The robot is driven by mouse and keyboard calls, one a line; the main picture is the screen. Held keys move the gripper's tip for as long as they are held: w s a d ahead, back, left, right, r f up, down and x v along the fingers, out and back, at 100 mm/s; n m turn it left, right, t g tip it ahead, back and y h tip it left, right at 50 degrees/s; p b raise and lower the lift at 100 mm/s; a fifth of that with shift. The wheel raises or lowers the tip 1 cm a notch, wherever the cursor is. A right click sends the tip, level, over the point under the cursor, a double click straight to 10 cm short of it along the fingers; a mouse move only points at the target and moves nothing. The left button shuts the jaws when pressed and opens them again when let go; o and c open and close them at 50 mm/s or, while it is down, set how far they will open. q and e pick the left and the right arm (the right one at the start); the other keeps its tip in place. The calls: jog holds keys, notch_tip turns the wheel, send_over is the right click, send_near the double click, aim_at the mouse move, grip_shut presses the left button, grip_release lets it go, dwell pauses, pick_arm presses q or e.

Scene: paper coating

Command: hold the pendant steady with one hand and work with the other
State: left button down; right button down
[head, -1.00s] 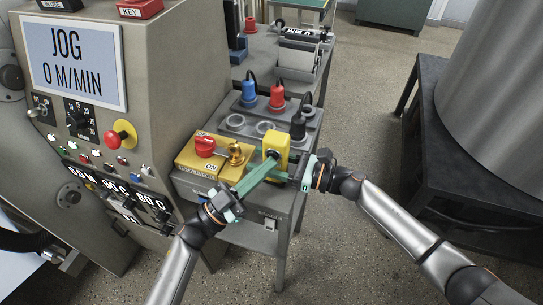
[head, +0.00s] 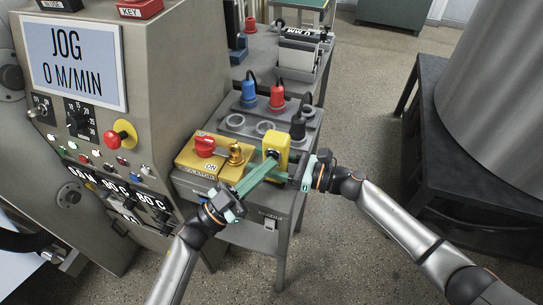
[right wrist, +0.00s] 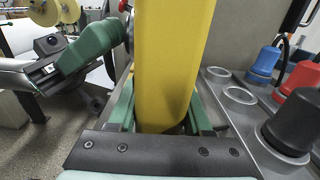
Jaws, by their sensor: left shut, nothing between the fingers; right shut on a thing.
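The yellow pendant (head: 277,142) stands upright at the front right of the grey stand, and it fills the middle of the right wrist view (right wrist: 172,60). My right gripper (head: 286,176) is shut on its lower part; its green fingers lie on either side of the pendant in the right wrist view (right wrist: 160,118). My left gripper (head: 269,163) is shut and empty, its fingertips at the pendant's face by a dark round control (head: 271,153). Whether the tips touch that control I cannot tell. The left fingers also show in the right wrist view (right wrist: 108,42).
A yellow isolator box (head: 195,163) with a red knob and a brass padlock sits left of the pendant. Behind are blue (head: 249,92), red (head: 277,97) and black (head: 298,127) plugs in a grey holder (head: 236,133). The control panel (head: 75,65) reads JOG, 0 M/MIN.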

pick_arm(q)
jog(key=shift+s, duration=0.1)
dwell(0.7)
jog(key=shift+s+a, duration=0.25)
jog(key=shift+s, duration=0.45)
jog(key=shift+s, duration=0.15)
jog(key=s, duration=0.1)
jog(key=s+a, duration=0.1)
jog(key=s, duration=0.2)
jog(key=shift+s+a, duration=0.25)
jog(key=shift+a, duration=0.05)
dwell(0.8)
pick_arm(e)
jog(key=shift+c, duration=1.2)
grip_release()
